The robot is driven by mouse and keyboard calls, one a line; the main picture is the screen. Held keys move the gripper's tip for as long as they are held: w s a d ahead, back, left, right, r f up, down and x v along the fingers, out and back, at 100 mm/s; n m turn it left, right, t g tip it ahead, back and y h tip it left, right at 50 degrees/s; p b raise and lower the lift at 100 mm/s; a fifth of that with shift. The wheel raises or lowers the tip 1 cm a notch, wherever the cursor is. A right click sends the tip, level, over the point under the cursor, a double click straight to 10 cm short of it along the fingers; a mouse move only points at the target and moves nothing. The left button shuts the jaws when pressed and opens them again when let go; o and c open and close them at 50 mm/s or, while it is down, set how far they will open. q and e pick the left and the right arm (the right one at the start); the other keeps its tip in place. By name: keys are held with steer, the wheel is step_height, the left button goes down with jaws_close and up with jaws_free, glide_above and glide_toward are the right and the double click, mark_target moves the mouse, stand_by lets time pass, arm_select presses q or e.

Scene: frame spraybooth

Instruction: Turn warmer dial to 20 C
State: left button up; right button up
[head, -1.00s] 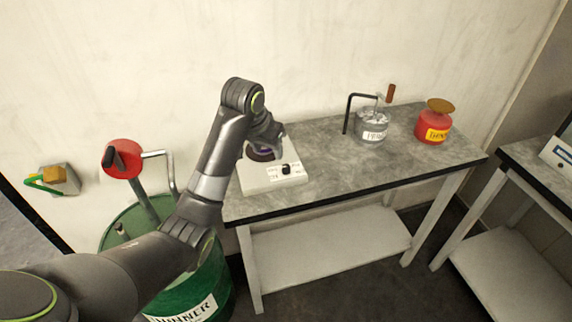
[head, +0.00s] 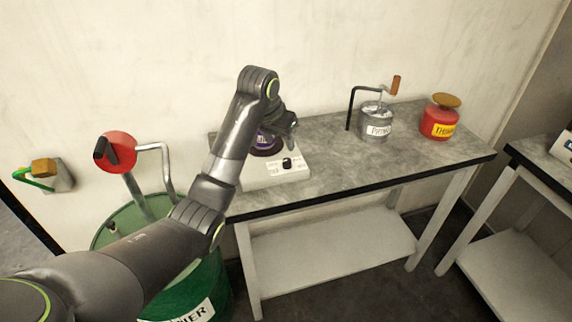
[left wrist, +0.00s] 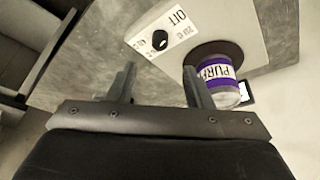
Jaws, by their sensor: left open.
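The warmer (head: 266,181) is a white box on the left end of the grey bench, with a black dial (head: 287,164) on its top. The dial also shows in the left wrist view (left wrist: 159,44), with printed labels around it. Its exact pointer setting is too small to tell. A can with a purple and white label (head: 264,139) stands on the warmer's round dark plate (left wrist: 214,52). My left gripper (left wrist: 160,75) is open and empty above the warmer, its fingers apart, with the dial showing beyond their gap. My right gripper is not in view.
A labelled metal pot (head: 376,122) and a red thinner can (head: 439,123) stand farther right on the bench (head: 335,165). A green drum with a red-headed crank pump (head: 117,151) is at the left. The bench middle is clear.

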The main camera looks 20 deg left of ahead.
mark_target(287, 160)
arm_select(q)
steer(key=x, duration=0.9)
steer(key=shift+w+d+f, duration=0.1)
steer(key=shift+f, duration=0.25)
steer(key=c, duration=1)
steer(key=shift+r+p, duration=0.1)
steer(key=shift+p, duration=0.25)
